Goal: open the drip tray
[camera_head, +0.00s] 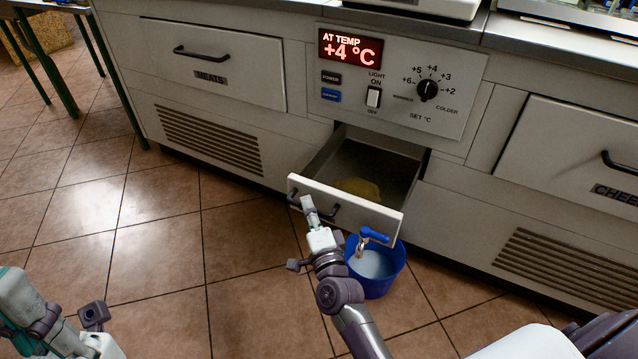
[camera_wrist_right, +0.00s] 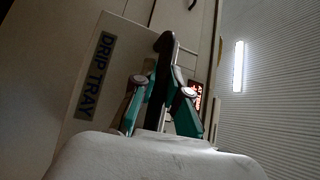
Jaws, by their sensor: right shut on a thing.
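The drip tray (camera_head: 378,217) is a drawer pulled out from the counter front, with its inside showing and a yellowish patch on its floor. Its label reads DRIP TRAY in the right wrist view (camera_wrist_right: 95,75). My right gripper (camera_head: 309,206) is shut on the black drawer handle (camera_head: 331,209) on the tray's front. In the right wrist view the fingers stand on both sides of the dark handle (camera_wrist_right: 163,43). My left gripper (camera_head: 75,320) is at the lower left, away from the tray; its fingertips do not show clearly.
A blue bucket (camera_head: 386,283) with pale liquid stands on the floor below the tray, under a blue-handled tap (camera_head: 374,235). The MEATS drawer (camera_head: 215,65) and the cheese drawer (camera_head: 570,150) are shut.

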